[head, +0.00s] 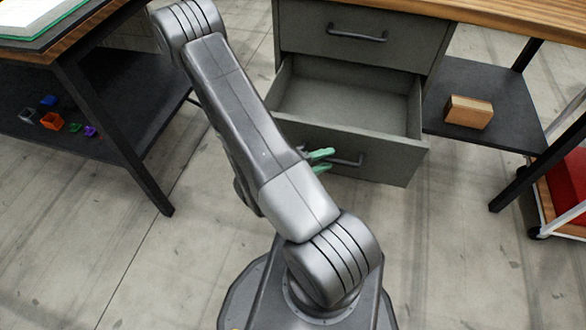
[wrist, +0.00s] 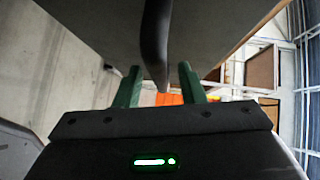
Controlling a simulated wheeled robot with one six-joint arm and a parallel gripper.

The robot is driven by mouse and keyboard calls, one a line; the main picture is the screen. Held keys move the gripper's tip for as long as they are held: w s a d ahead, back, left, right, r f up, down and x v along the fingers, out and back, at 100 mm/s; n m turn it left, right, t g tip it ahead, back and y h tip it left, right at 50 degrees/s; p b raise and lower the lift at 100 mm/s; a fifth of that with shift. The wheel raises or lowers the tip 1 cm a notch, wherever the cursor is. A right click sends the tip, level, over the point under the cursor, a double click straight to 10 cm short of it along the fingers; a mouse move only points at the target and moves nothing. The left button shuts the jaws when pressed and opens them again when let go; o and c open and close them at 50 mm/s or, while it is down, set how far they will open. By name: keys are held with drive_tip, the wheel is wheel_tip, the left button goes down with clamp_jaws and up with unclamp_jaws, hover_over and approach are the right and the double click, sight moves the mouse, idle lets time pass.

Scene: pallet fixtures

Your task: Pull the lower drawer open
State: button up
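The grey lower drawer (head: 350,95) is pulled well out of its cabinet, and its empty interior shows. Its dark bar handle (head: 349,162) is on the front panel. My gripper (head: 326,161) is at the left end of this handle, with two green fingers spread apart. In the wrist view the handle (wrist: 156,35) runs down between the fingertips of my gripper (wrist: 158,70), with a gap visible on each side. The fingers do not appear to grip it. My arm hides part of the drawer's left side in the head view.
The closed upper drawer (head: 360,30) is above. A wooden block (head: 468,112) lies on the dark shelf (head: 480,80) at right. Small coloured parts (head: 52,121) lie on the left table's lower shelf. A red container on a cart (head: 570,180) is at far right. Floor in front is clear.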

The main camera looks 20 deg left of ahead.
drive_tip(key=p+v, duration=0.2)
drive_tip(key=v, duration=1)
drive_tip(key=shift+s+p, duration=0.2)
drive_tip(key=shift+p, duration=0.1)
drive_tip(key=shift+a, duration=0.1)
drive_tip(key=shift+b+x, duration=1.4)
drive_tip(key=shift+x, duration=4.8)
drive_tip(key=shift+a, duration=0.15)
